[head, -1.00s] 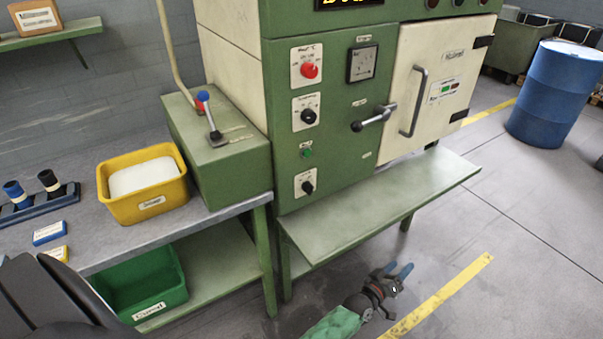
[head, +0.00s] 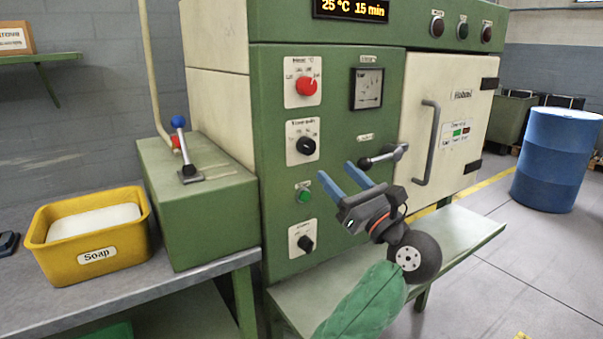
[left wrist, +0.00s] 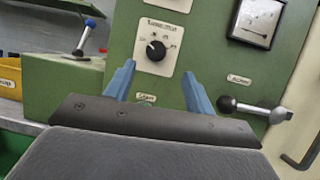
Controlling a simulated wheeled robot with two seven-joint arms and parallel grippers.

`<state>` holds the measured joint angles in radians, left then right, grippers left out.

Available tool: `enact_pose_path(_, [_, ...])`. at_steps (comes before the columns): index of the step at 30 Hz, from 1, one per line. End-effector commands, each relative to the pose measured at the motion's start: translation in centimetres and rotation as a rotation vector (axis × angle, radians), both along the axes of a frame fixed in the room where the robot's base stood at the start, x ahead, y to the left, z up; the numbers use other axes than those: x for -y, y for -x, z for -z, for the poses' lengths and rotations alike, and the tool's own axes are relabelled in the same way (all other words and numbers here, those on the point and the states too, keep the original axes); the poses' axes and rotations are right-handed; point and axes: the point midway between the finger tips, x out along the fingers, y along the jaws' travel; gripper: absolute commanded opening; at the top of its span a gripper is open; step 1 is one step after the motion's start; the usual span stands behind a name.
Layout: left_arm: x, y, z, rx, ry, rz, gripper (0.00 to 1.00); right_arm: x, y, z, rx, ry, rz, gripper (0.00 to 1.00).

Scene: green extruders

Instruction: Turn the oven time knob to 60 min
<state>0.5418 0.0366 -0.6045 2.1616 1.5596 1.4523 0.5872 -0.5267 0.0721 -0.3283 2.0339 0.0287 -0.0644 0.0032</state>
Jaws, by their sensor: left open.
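The green oven's black knob (head: 306,146), on a white plate with a hard-to-read label, sits below a red knob (head: 306,86). A display (head: 350,10) reads 25 °C and 15 min. My left gripper (head: 341,175) is open and empty in front of the panel, below and right of the black knob in the head view. In the left wrist view, the black knob (left wrist: 156,50) appears between and beyond the two blue fingers (left wrist: 158,85), apart from them. My right gripper is not in view.
A lever handle (head: 384,156) sticks out close to my left gripper. Another black knob (head: 305,243) and a green button (head: 303,196) are lower on the panel. A green shelf (head: 460,235) juts out below. A yellow soap bin (head: 95,250) stands on the left bench.

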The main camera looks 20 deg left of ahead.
Motion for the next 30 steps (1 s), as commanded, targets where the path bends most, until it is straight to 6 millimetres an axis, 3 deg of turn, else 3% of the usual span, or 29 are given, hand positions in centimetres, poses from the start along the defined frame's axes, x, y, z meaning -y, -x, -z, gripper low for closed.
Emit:
enact_pose_path(7, [-0.8, 0.0, -0.4, 0.012, 0.057, 0.020, 0.54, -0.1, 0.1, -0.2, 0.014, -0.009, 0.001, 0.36])
enact_pose_path(21, [-5.5, -3.0, -2.6, 0.011, 0.054, 0.018, 0.54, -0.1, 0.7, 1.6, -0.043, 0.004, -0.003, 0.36])
enact_pose_path(30, [-6.1, -3.5, -2.9, 0.010, 0.054, 0.019, 0.54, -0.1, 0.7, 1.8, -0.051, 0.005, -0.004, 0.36])
